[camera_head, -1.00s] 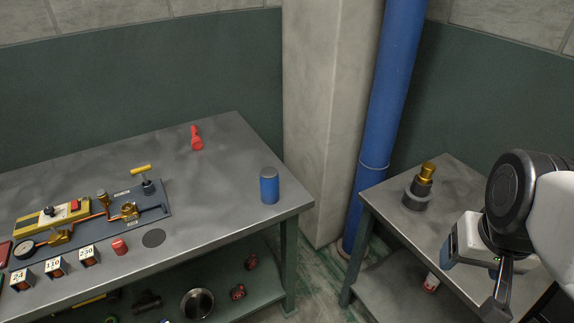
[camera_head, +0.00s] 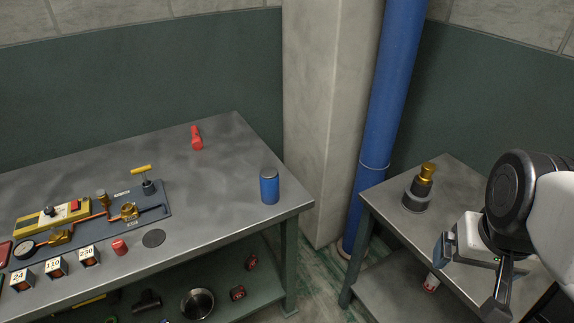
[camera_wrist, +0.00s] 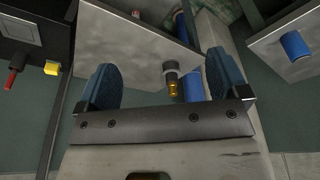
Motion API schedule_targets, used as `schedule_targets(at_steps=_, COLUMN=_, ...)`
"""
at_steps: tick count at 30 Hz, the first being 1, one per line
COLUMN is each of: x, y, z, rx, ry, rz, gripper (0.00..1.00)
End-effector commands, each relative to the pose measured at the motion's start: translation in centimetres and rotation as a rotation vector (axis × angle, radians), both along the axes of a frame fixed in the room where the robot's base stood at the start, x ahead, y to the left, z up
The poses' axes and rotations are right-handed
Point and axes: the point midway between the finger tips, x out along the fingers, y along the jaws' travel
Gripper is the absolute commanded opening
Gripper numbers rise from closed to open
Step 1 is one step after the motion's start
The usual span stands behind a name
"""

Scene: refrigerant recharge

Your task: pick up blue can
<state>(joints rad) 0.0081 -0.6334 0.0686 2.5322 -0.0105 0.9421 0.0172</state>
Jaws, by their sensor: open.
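The blue can (camera_head: 269,187) stands upright near the right corner of the left table, its top grey. In the wrist view, a blue cylinder on a grey surface at the upper right looks like the same can (camera_wrist: 294,46). My gripper (camera_wrist: 161,60) is open and empty, its two blue-padded fingers spread apart. In the head view it hangs over the right table, well to the right of the can and not touching it. Part of the gripper is hidden by my wrist there.
A brass-topped fitting (camera_head: 421,188) stands on the right table (camera_head: 385,200) near my gripper. A blue pipe (camera_head: 390,90) and a pillar (camera_head: 325,110) rise between the tables. A red object (camera_head: 196,138) and a valve board (camera_head: 95,220) are on the left table (camera_head: 215,180).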

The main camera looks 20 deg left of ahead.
Motion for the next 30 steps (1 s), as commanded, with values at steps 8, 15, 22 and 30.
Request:
schedule_targets(at_steps=8, x=0.7, y=0.2, z=-0.1, rx=-0.002, ry=-0.011, rz=0.009, gripper=0.93)
schedule_targets(at_steps=15, x=5.2, y=1.9, z=-1.1, rx=-0.015, ry=-0.094, rz=0.065, gripper=0.93)
schedule_targets(at_steps=22, x=12.6, y=6.1, z=-3.1, rx=-0.017, ry=-0.250, rz=0.170, gripper=0.93)
schedule_targets(at_steps=30, x=20.3, y=13.7, z=-6.4, rx=0.020, ry=-0.448, rz=0.315, gripper=0.93)
